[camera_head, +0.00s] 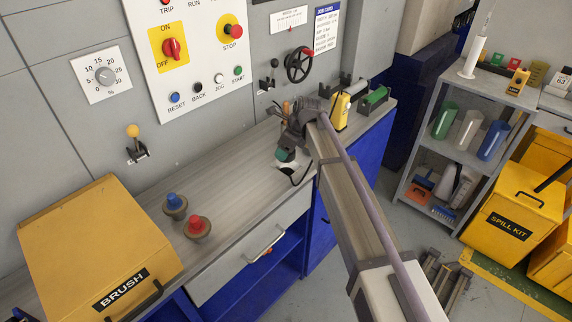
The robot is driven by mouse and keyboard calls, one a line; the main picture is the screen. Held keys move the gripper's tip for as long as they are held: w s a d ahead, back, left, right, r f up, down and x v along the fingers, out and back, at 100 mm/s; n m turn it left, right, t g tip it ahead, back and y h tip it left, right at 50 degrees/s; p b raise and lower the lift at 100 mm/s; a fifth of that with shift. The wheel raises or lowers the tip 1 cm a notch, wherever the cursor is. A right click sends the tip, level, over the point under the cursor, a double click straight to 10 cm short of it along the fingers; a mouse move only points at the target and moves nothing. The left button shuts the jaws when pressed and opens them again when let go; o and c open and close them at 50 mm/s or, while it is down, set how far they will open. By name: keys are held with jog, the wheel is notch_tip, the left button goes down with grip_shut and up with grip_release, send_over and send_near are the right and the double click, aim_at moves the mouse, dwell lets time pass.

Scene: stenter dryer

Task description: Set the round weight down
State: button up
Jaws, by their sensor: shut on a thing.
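My gripper (294,150) is over the grey worktop (240,178), near its front edge and right of the middle. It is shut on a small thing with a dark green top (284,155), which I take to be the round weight. A pale part shows just below the green top. My gripper and arm hide much of it, and I cannot tell whether its underside touches the worktop.
A blue-knobbed round piece (175,206) and a red-knobbed one (197,228) stand to the left on the worktop. A yellow BRUSH box (95,250) fills the left end. A yellow device (340,112) and green roller (375,98) stand behind right.

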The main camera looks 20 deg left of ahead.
notch_tip(320, 180, down, 4)
jog(key=b, duration=0.4)
jog(key=shift+r, duration=0.3)
jog(key=shift+f, duration=0.2)
jog(key=o, duration=1.4)
jog(key=shift+r, duration=0.15)
jog(key=p+v, duration=1.1)
jog(key=v, duration=0.1)
jog(key=shift+r+p, duration=0.1)
jog(key=shift+p, duration=0.2)
